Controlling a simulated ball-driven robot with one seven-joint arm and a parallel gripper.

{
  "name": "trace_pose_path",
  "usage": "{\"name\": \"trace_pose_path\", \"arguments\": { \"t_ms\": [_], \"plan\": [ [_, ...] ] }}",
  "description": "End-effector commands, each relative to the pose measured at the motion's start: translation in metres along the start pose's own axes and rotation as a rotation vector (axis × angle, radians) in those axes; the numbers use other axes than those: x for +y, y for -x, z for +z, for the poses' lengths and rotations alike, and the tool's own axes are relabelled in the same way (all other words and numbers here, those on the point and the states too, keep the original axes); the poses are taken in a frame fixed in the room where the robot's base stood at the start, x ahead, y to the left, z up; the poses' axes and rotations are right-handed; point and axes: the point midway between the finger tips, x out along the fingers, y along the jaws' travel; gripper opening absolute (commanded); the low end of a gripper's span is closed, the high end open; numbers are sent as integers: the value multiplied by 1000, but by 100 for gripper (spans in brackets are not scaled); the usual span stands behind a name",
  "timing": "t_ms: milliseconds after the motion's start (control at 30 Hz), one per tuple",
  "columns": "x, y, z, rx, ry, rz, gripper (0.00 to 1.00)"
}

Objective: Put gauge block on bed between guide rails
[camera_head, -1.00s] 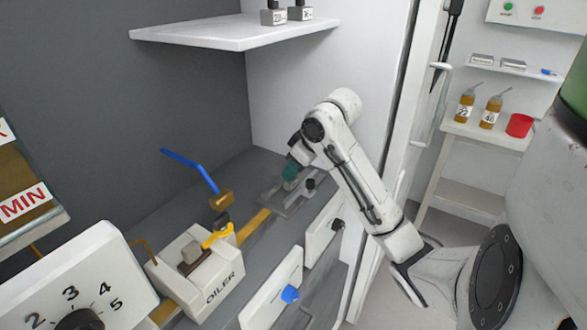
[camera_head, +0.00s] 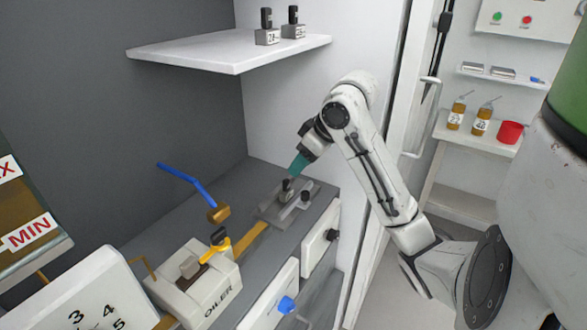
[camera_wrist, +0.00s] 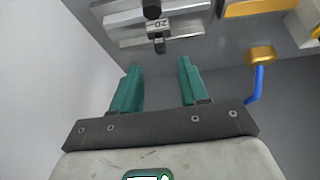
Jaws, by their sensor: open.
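The gauge block (camera_head: 284,196), grey with a black knob on top, stands on the bed (camera_head: 268,211) at the back of the bench. In the wrist view the block (camera_wrist: 158,27) shows the label 20 and sits between two pale guide rails (camera_wrist: 186,6). My gripper (camera_head: 294,173) is just above and behind the block, its teal fingers pointing down. In the wrist view my gripper (camera_wrist: 160,67) is open, with nothing between its fingers; the block is apart from them, beyond the tips. Whether the block sits flush on the bed is hard to tell.
A black knob (camera_head: 305,195) stands at the bed's front side. The white shelf (camera_head: 190,52) with two more blocks (camera_head: 267,37) is above. A white wall stands behind my arm.

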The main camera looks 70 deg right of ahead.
Motion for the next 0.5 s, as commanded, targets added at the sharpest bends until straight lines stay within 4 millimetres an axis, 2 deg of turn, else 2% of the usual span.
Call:
{"name": "trace_pose_path", "arguments": {
  "t_ms": [33,200,500],
  "plan": [
    [1,15,-2,0,1,5,44],
    [1,33,-1,0,1,2,44],
    [0,39,0,-1,0,-1,44]
  ]
}}
